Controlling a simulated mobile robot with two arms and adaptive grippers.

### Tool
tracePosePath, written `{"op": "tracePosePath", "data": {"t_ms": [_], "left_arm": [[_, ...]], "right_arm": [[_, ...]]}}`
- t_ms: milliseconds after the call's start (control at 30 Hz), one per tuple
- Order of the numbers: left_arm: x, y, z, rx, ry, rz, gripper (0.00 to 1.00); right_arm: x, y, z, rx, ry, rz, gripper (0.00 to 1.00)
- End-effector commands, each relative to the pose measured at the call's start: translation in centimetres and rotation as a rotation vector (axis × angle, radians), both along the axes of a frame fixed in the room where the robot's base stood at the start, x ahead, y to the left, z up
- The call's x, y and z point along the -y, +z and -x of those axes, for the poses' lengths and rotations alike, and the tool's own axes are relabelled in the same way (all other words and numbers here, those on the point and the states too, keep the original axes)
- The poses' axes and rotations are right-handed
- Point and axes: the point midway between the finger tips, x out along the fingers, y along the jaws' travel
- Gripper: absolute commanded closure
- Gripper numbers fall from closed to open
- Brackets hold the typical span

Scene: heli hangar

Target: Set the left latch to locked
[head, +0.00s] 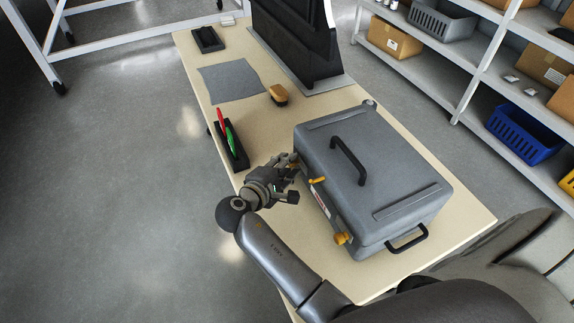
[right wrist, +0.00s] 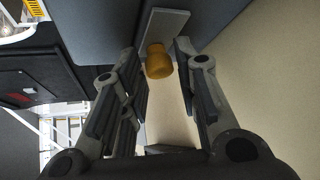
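The grey case (head: 368,170) stands closed on the table, its black handle (head: 348,160) on the lid. On its side facing my gripper are an orange latch (head: 293,164) at the far end, partly hidden by my fingers, an orange lever (head: 318,180) near the lid edge, and another orange latch (head: 342,238) at the near end. My right gripper (head: 291,181) is beside the far-end latch. In the right wrist view its fingers are open, with an orange knob (right wrist: 159,62) on a grey plate between the tips; contact cannot be told. My left gripper is out of view.
On the beige table (head: 450,215) are a black tray (head: 238,154) with red and green pens close to my gripper, a brush (head: 278,94), a grey cloth (head: 232,81) and a black stand (head: 298,40). Shelves (head: 470,90) stand at the right.

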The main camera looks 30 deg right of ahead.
Motion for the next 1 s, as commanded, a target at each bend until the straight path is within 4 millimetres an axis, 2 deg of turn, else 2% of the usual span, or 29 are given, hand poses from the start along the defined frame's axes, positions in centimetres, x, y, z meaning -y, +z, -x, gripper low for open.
{"op": "tracePosePath", "data": {"t_ms": [33, 167, 200, 467, 700, 1000], "left_arm": [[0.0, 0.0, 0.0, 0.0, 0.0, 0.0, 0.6], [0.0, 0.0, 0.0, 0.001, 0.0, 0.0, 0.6], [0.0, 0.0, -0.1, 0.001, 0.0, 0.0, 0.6], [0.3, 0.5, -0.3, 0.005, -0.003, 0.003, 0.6], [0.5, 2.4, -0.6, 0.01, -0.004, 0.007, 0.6], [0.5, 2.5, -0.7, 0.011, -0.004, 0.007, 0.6]], "right_arm": [[0.0, 0.0, 0.0, 0.0, 0.0, 0.0, 0.82], [0.0, 0.0, 0.0, 0.0, 0.0, 0.0, 0.99], [0.0, 0.0, 0.0, 0.0, 0.0, 0.0, 1.0], [0.0, 0.1, 0.4, -0.003, -0.001, 0.0, 1.0], [-0.1, 0.2, 2.9, -0.004, -0.002, 0.0, 1.0], [-0.1, -0.2, 3.5, -0.003, -0.005, -0.001, 1.0]]}}
